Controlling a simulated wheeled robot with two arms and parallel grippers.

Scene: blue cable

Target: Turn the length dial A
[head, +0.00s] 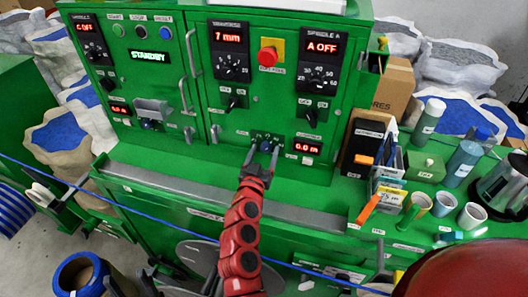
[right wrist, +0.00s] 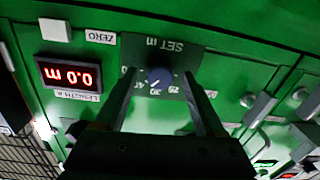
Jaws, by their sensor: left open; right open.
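The length dial A (right wrist: 160,77) is a small dark knob on a plate marked "SET m", with numbers around it. It shows upside down in the right wrist view and low on the right green cabinet in the head view (head: 265,146). Its pale mark points near the 30. My right gripper (head: 263,152) is open in front of the panel, one finger on each side of the knob. In the right wrist view a gap shows between knob and fingers. The red LENGTH A display (right wrist: 71,75) reads 0.0 m.
Other dials, a red emergency button (head: 268,56) and door handles stand out from the panel above. A grey ledge (head: 230,197) runs below. A blue cable (head: 150,208) crosses in front. Cups, bottles and a black box (head: 365,146) crowd the right side.

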